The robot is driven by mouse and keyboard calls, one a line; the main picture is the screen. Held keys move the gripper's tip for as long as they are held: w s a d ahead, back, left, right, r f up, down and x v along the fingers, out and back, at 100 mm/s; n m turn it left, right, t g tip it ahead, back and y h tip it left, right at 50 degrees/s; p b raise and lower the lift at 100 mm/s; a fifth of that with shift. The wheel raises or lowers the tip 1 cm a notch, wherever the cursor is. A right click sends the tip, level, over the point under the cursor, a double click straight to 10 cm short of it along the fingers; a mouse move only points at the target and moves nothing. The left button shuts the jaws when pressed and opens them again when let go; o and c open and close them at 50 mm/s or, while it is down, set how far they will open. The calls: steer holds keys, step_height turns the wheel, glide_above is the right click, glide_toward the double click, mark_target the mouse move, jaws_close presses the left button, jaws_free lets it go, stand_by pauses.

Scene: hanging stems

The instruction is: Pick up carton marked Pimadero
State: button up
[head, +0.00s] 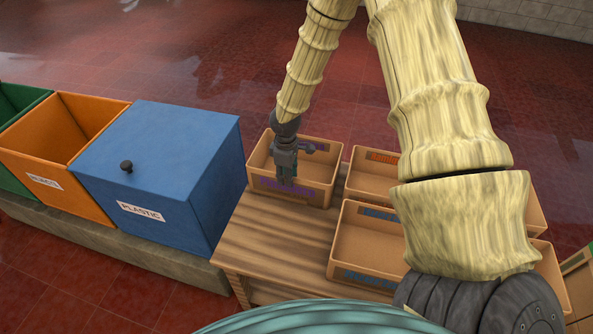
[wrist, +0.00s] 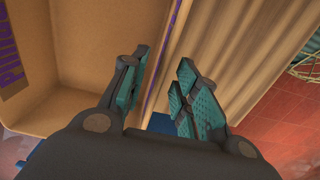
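The carton with purple lettering (head: 318,200) is an open tan box at the back left of the wooden table. Its lettering seems to read Pimadero, but my gripper covers part of it. My gripper (head: 286,178) points down at the carton's near wall. In the wrist view my gripper (wrist: 164,65) is open, with one finger on the inner side of the carton wall and the other outside it. The carton's inside (wrist: 90,45) looks empty there. The wall lies between the fingers; I cannot tell whether either touches it.
Other tan cartons stand close by: one with an orange label (head: 370,184) to the right, one with blue labels (head: 345,236) in front. A blue plastic bin (head: 160,155) and an orange bin (head: 50,165) stand left. The wooden table (head: 275,235) is bare at front left.

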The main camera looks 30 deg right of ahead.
steer(key=shift+f, duration=0.4)
steer(key=shift+c, duration=0.4)
jaws_close()
